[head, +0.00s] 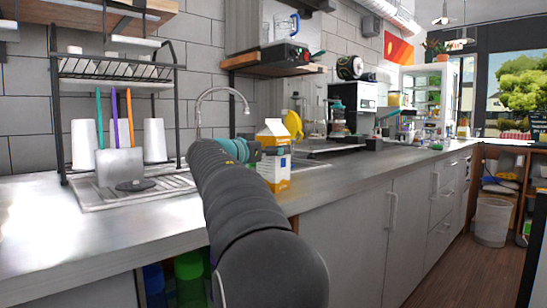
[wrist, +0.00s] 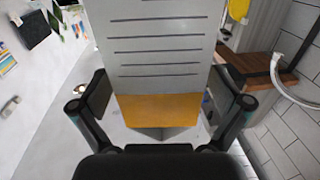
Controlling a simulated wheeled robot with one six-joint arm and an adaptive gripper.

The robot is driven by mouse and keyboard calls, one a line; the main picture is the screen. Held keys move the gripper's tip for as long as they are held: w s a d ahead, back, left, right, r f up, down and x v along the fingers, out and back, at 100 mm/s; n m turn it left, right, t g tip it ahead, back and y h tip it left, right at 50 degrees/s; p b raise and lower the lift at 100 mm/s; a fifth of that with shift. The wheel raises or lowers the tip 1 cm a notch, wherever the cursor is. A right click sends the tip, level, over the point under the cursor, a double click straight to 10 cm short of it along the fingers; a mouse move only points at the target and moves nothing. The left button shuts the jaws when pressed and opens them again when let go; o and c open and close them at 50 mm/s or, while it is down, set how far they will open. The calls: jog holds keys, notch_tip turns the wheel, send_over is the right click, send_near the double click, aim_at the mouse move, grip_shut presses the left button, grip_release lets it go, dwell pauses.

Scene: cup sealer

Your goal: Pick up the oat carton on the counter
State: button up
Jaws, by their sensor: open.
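The oat carton (head: 274,158) stands upright on the counter (head: 340,178), white with an orange-yellow band and a gabled top. In the wrist view the carton (wrist: 160,55) fills the middle, showing a grey-white printed side and a yellow band. My gripper (wrist: 160,97) is open, with one finger on each side of the carton and a small gap visible at both. In the head view my gripper (head: 246,150) is at the carton's left side, and my arm hides part of the counter there.
A sink with a curved faucet (head: 224,92) lies behind. A yellow object (head: 293,124) stands just behind the carton. A dish rack (head: 118,70) with white cups is at left. Machines and small items line the counter farther right. The front counter edge is clear.

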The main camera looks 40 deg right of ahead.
aim_at(274, 132)
jog(key=shift+w+d, duration=0.1)
jog(key=shift+d, duration=0.45)
jog(key=c, duration=1.7)
jog(key=shift+r, duration=0.1)
jog(key=shift+c, duration=0.8)
jog(key=shift+r, duration=0.15)
jog(key=shift+r, duration=0.6)
notch_tip(274, 132, up, 3)
jog(key=shift+f, duration=0.15)
jog(key=s+d+r, duration=0.2)
jog(key=d+r, duration=0.4)
jog(key=d, duration=0.5)
jog(key=shift+s+d+r+p, duration=0.15)
jog(key=shift+s+r+p, duration=0.1)
jog(key=shift+r+p, duration=0.2)
